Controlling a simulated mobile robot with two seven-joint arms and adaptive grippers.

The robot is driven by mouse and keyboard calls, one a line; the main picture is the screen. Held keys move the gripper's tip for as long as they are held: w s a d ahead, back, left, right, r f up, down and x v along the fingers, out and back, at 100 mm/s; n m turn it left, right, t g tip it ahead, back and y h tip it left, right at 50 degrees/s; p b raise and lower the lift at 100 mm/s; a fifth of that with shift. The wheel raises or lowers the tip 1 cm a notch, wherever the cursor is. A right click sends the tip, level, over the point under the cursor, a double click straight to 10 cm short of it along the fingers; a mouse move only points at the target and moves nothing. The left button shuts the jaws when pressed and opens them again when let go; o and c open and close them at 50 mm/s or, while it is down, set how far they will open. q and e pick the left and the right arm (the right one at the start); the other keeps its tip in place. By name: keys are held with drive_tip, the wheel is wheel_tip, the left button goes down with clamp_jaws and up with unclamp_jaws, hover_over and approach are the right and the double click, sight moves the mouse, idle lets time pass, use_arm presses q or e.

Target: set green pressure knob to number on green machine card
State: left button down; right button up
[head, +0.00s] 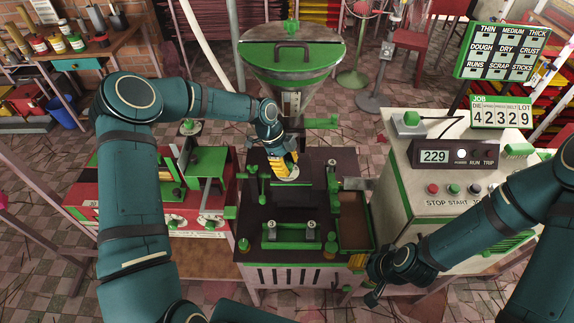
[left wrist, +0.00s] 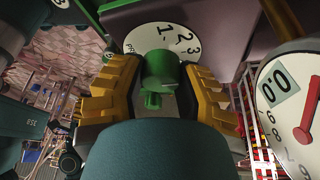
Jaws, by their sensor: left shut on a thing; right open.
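The green pressure knob (left wrist: 159,72) sits in front of a white dial (left wrist: 163,38) in the left wrist view. Numbers 1, 2 and 3 show on the dial; its lower part is hidden. My left gripper (head: 284,166) is shut on the knob, with yellow fingers on both sides of it. A green tab sticks out at the knob's near end, but I cannot tell which number the knob points to. My right gripper (head: 359,272) is open and empty.
A white gauge with a red needle (left wrist: 295,107) is close to the right of my left gripper. A hopper (head: 291,58) rises behind the machine. A control box (head: 434,157) showing 229 stands at right. A red machine (head: 190,245) is at left.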

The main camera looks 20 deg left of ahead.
use_arm(q)
drive_tip(key=shift+s+f, duration=0.1)
idle(0.3)
drive_tip(key=c, duration=0.6)
unclamp_jaws()
